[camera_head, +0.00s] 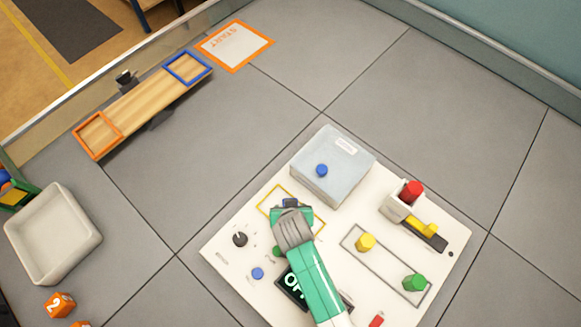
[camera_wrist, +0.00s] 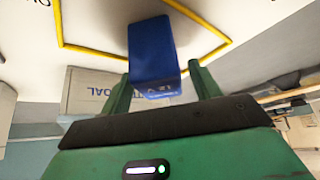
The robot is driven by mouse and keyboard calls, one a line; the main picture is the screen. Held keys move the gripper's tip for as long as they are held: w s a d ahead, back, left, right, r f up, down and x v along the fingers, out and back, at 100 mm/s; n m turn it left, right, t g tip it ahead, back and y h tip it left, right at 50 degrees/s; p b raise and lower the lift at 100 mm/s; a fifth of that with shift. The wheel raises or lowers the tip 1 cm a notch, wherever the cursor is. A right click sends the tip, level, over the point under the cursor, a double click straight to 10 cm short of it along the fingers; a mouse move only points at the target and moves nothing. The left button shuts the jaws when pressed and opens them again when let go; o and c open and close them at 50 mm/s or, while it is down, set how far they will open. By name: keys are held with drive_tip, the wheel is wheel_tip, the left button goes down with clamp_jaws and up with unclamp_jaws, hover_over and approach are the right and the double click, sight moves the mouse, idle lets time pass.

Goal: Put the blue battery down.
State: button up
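The blue battery (camera_wrist: 153,55) stands between the two green fingers of my gripper (camera_wrist: 160,75) in the wrist view. Its near end with small markings faces the camera, and its far end is towards the white board. A narrow gap shows between the battery and the right finger; the left finger is very close to it or touching. In the head view my gripper (camera_head: 291,208) is low over the yellow outlined square (camera_head: 268,193) on the board. Only a small dark blue part of the battery (camera_head: 290,202) shows there. Its contact with the board is hidden.
A grey box (camera_head: 338,178) with a blue knob stands behind the gripper on the white board (camera_head: 225,252). A black knob (camera_head: 240,239), a yellow cylinder (camera_head: 365,242), a green one (camera_head: 414,282) and a holder with a red piece (camera_head: 412,190) surround it. A pale bin (camera_head: 88,213) lies far left.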

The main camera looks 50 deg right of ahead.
drive_tip(key=shift+r, duration=0.35)
drive_tip(key=p+v, duration=0.3)
drive_tip(key=v, duration=0.8)
drive_tip(key=shift+a+r, duration=0.2)
drive_tip(key=shift+r, duration=0.05)
drive_tip(key=shift+s, duration=0.1)
drive_tip(key=w+a+r+n+t, duration=0.1)
drive_tip(key=w+a+r+t, duration=0.15)
drive_tip(key=w+r, duration=0.55)
drive_tip(key=w+a+r+n+t, duration=0.2)
drive_tip(key=w+r+t, duration=0.15)
drive_tip(key=r, duration=0.95)
drive_tip(key=w+a+r+n+t, duration=0.15)
drive_tip(key=w+r+t, duration=0.3)
drive_tip(key=r, duration=0.55)
drive_tip(key=s+a+r+n+t+y, duration=0.1)
drive_tip(key=s+a+r+t, duration=0.1)
drive_tip(key=r, duration=0.9)
drive_tip(key=s+a+r+n+t+y, duration=0.2)
drive_tip(key=a+r, duration=0.5)
drive_tip(key=r, duration=0.4)
drive_tip(key=s+a+r+n+t+y, duration=0.1)
drive_tip(key=s+a+r+n+t, duration=0.1)
drive_tip(key=r+t, duration=0.4)
wheel_tip(320, 180, up, 5)
drive_tip(key=s+a, duration=0.1)
drive_tip(key=a, duration=0.1)
drive_tip(key=shift+s+a+y, duration=0.35)
drive_tip(key=shift+a+y, duration=0.05)
